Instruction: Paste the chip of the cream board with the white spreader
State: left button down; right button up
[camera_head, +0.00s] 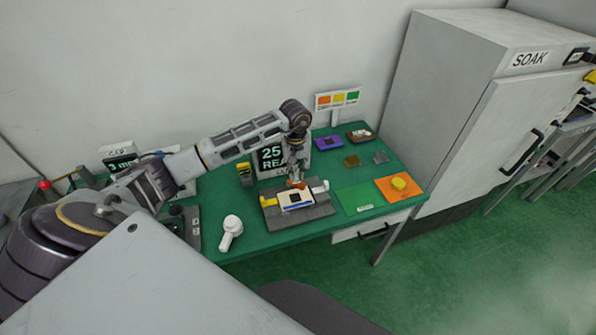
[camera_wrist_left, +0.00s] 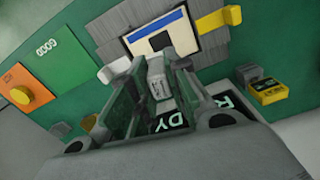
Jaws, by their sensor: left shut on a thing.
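The cream board (camera_head: 299,205) lies in a dark grey fixture (camera_head: 275,218) on the green table, with a blue strip along one edge. Its black chip (camera_head: 295,197) is near the middle. My left gripper (camera_head: 297,180) points down just above the board. It is shut on a narrow pale piece that looks like the white spreader (camera_wrist_left: 157,82), between the fingers in the wrist view. The cream board (camera_wrist_left: 182,36) and chip (camera_wrist_left: 160,41) show just beyond the fingers there. Whether the spreader touches the chip I cannot tell. My right gripper is not in view.
A white round-headed tool (camera_head: 230,231) lies left of the fixture. A green pad (camera_head: 355,199) and an orange pad with a yellow knob (camera_head: 399,184) lie to the right. A lit display (camera_head: 270,160) stands behind. Small coloured boards sit at the back right.

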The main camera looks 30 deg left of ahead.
pick_arm(q)
jog(key=shift+a, duration=0.1)
jog(key=shift+s+n, duration=0.15)
jog(key=shift+n, duration=0.75)
